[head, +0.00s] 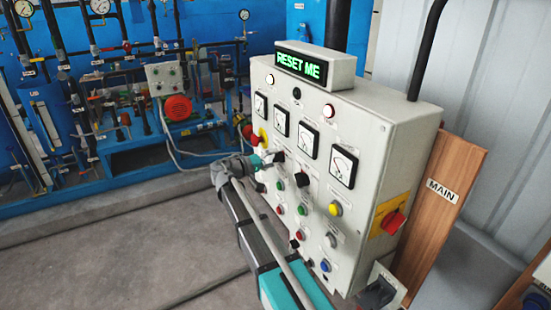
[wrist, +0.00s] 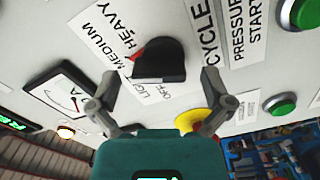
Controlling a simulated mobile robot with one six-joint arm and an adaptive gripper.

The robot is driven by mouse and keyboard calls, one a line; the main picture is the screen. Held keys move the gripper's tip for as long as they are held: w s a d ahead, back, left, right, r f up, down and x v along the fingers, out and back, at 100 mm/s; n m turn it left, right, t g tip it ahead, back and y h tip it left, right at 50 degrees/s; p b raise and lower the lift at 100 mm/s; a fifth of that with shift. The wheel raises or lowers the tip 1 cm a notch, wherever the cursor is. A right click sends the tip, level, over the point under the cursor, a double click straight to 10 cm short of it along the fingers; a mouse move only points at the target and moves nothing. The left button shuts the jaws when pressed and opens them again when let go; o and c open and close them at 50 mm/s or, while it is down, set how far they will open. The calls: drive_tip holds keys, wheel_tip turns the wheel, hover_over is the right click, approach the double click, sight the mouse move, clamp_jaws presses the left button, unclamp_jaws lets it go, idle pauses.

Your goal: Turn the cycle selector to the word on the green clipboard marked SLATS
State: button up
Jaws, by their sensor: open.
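The cycle selector (wrist: 160,60) is a black knob with a red pointer mark, next to the word CYCLE in the wrist view. Its label plate (wrist: 112,38) reads HEAVY, MEDIUM, LIGHT and OFF. The red mark lies on the side of HEAVY and MEDIUM; I cannot tell exactly which it points at. My gripper (wrist: 160,78) is open, one finger on each side of the knob, with gaps visible beside it. In the head view my gripper (head: 268,158) is at the panel's left part, by a black knob. No green clipboard shows in either view.
A red rotary switch (head: 394,222) is on the panel's side. A wooden board (head: 440,200) reads MAIN.

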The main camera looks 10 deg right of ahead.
drive_tip(key=v, duration=1.1)
drive_tip(key=shift+a, duration=0.2)
